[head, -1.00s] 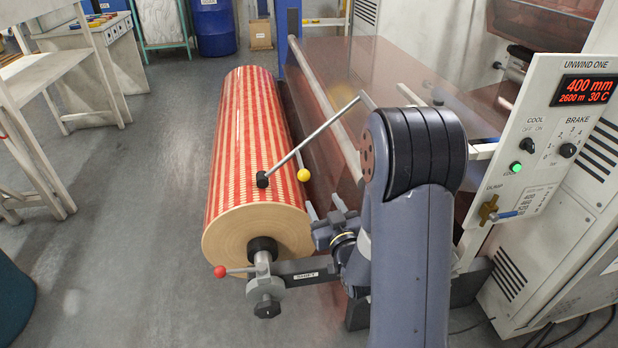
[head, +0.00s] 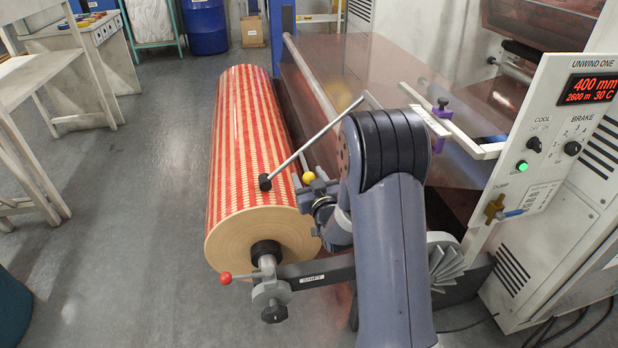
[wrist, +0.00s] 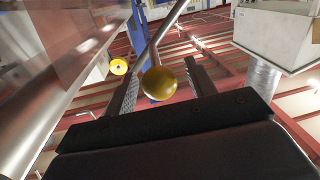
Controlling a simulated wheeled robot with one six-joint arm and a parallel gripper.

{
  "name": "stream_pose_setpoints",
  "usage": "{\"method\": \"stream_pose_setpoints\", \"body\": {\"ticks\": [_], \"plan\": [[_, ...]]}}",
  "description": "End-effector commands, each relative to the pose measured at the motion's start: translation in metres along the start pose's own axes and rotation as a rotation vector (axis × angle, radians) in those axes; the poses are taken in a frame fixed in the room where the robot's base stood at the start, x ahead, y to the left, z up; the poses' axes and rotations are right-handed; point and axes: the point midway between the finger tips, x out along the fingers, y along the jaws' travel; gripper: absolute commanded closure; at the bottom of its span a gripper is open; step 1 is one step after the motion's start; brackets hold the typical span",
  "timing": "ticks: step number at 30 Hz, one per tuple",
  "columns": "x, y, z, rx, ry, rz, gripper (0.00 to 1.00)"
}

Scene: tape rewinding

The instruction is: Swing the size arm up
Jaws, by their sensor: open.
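The size arm (head: 318,137) is a thin metal rod slanting down to the left, with its black end (head: 265,182) resting on the red-and-cream roll (head: 240,130). A yellow ball knob (head: 308,177) shows beside it. My gripper (head: 314,184) is right at the knob, small and partly hidden behind my own arm. In the wrist view my gripper (wrist: 162,70) is open, with the yellow ball (wrist: 160,84) between its two dark fingers. A gap shows beside the ball, so it is not clamped. A metal rod runs up behind the ball.
The shaft end with a red-knobbed lever (head: 226,278) is below, on a grey bar (head: 318,273). The control panel (head: 545,150) reads 400 mm and stands at right. A light frame with purple clamps (head: 438,145) is right of my arm.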

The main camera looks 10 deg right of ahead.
Motion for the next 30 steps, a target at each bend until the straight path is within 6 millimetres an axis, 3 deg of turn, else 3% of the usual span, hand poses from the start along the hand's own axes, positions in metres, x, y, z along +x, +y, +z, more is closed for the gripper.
{"method": "stream_pose_setpoints", "body": {"ticks": [4,21,30], "plan": [[-0.0002,0.0001,0.0001,0.0,0.0,0.0,0.53],[-0.0004,0.0001,0.0001,0.0,0.0,0.0,0.99],[-0.0002,-0.0017,-0.0022,0.009,0.002,0.0,1.0]]}}
